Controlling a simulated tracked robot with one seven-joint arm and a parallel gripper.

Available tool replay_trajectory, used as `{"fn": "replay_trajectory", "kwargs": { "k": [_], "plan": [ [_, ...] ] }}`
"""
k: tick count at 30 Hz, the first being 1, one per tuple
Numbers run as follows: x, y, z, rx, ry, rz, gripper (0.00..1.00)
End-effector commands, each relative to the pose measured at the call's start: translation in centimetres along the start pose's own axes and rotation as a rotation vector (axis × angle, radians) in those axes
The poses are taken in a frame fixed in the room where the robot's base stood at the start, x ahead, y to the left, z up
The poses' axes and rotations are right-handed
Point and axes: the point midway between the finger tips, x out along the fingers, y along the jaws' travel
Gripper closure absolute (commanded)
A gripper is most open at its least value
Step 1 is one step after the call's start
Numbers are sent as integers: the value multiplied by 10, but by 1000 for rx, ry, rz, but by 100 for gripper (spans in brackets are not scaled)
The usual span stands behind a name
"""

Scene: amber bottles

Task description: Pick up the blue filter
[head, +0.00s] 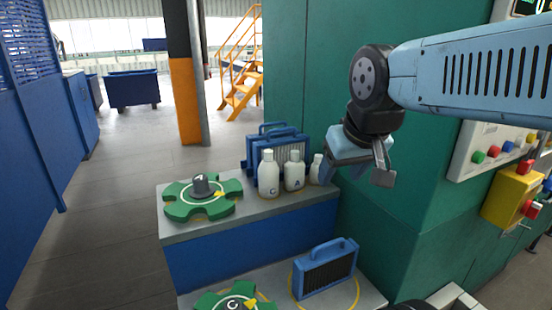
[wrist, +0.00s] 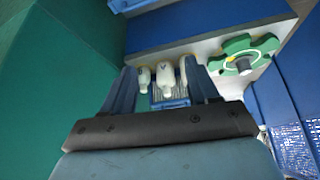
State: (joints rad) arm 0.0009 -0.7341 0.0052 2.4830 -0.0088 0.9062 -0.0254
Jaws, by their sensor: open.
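A blue filter (head: 323,268) with a dark grille and a top handle stands upright on the lower grey step, inside a yellow ring. More blue filter frames (head: 278,138) with handles stand on the upper bench, partly hidden behind white bottles (head: 268,174); I cannot tell their exact number. My gripper (head: 354,178) is open and empty, raised to the right of the bottles, above and behind the lower filter. In the wrist view, the white bottles (wrist: 166,77) and a blue filter (wrist: 170,103) show between my open fingers (wrist: 160,82), some distance off.
A green knobbed wheel (head: 184,206) lies on the upper bench (head: 240,211), left of the bottles. Another green wheel (head: 232,302) lies on the lower step (head: 276,286). A green cabinet wall (head: 395,235) stands close on the right. The floor at left is clear.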

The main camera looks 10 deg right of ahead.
Motion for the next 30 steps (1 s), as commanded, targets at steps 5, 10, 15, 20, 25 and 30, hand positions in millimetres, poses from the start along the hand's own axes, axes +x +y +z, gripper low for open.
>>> {"fn": "replay_trajectory", "kwargs": {
  "k": [5,10,15,20,25,30],
  "plan": [
    [-1,-3,-35,-166,-41,40,25],
    [2,-3,-84,-410,-99,81,25],
    [10,-6,-132,-652,-160,108,25],
    [24,-10,-178,-877,-221,120,25],
    [44,-16,-224,-1109,-286,119,25],
    [69,-22,-269,-1337,-348,104,25]
  ]
}}
